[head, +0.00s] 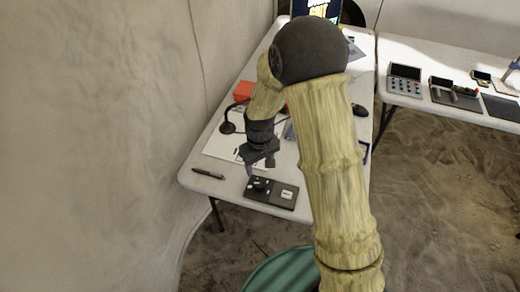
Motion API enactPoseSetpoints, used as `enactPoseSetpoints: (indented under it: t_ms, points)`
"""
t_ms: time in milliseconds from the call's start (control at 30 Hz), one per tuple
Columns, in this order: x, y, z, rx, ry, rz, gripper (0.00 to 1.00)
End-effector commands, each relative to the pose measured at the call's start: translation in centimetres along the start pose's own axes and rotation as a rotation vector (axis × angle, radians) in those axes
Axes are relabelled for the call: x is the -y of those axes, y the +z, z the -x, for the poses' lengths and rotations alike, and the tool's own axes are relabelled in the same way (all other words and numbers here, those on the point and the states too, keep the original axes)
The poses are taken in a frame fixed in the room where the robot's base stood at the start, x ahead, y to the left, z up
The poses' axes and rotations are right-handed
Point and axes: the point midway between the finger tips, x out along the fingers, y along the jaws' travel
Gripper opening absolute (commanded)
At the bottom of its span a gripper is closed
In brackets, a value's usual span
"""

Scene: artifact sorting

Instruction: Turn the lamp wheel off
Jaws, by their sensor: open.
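A flat dark control box (271,203) lies near the front edge of the white table. A small dark round part (259,184), which looks like the wheel, sits on its left half, and a pale square patch (287,194) is on its right half. My gripper (259,167) is open and points down just above and behind the left half of the box. Nothing shows between its fingers. I cannot tell whether a finger touches the round part, nor how the wheel is set. A black lamp-like item (227,127) with a curved neck stands farther back on the left.
A black pen (208,173) lies left of the box. A red-orange object (243,90) and a black mouse-like item (359,110) are farther back. A second table (405,102) at right holds several devices. A teal round object (284,270) is below in front. A pale wall borders the left.

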Motion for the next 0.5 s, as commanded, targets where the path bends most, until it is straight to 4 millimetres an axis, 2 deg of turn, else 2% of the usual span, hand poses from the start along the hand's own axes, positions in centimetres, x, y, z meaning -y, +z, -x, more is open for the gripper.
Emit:
enactPoseSetpoints:
  t_ms: [100,300,500]
  points:
    - [0.0,-0.1,2.5,-0.005,0.001,0.0,0.57]
    - [0.0,-0.1,6.0,-0.004,0.001,0.0,0.57]
    - [0.0,0.0,7.2,-0.001,0.0,0.0,0.57]
